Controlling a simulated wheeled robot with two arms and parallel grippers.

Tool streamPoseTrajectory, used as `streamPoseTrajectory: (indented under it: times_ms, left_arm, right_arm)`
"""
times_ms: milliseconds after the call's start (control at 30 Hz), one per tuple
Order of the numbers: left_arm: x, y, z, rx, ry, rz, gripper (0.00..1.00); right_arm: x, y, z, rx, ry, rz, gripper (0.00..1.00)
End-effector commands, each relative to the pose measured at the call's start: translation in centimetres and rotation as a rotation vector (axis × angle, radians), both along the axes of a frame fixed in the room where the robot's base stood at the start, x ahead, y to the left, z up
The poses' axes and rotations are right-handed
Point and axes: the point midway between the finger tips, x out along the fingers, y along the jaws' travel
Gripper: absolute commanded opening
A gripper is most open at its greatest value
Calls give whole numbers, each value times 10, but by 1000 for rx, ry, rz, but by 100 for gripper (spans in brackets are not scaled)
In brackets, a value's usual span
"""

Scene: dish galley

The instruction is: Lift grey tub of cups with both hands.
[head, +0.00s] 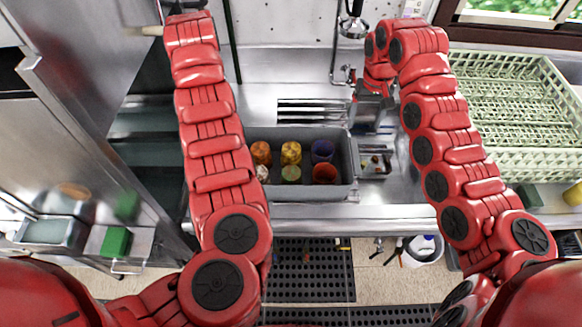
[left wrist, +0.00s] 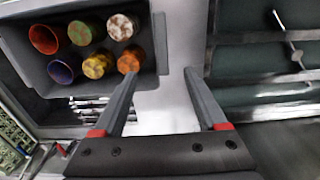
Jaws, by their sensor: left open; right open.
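The grey tub (head: 300,192) stands on the steel counter with several cups in two rows. They include a purple cup (head: 322,150), a yellow cup (head: 291,152) and a red-orange cup (head: 325,173). The tub (left wrist: 100,12) also shows at upper left in the left wrist view. My left gripper (left wrist: 162,72) is open and empty, its fingertips close to the tub's end wall. In the head view it is hidden behind my left arm. My right gripper (head: 372,152) is open, pointing down just beside the tub's right end; I cannot tell whether it touches.
A pale green dish rack (head: 510,110) stands to the right of my right arm. A slotted metal piece (head: 312,110) lies behind the tub, and a spray tap (head: 352,28) hangs above. A white bucket (head: 422,248) is on the floor in front of the counter.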

Motion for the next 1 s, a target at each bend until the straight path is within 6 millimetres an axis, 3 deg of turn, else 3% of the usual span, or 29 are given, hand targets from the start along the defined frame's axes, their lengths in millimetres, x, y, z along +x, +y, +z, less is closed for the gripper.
streamPoseTrajectory:
  times_ms: [367,700,1000]
  left_arm:
    - [-1,3,-52,6,1,2,75]
    - [-1,2,-114,1,1,0,75]
    - [0,2,-134,3,0,0,75]
  right_arm:
    - [0,3,-52,6,0,0,76]
    - [-1,3,-115,0,3,2,76]
    - [0,3,-136,4,3,0,76]
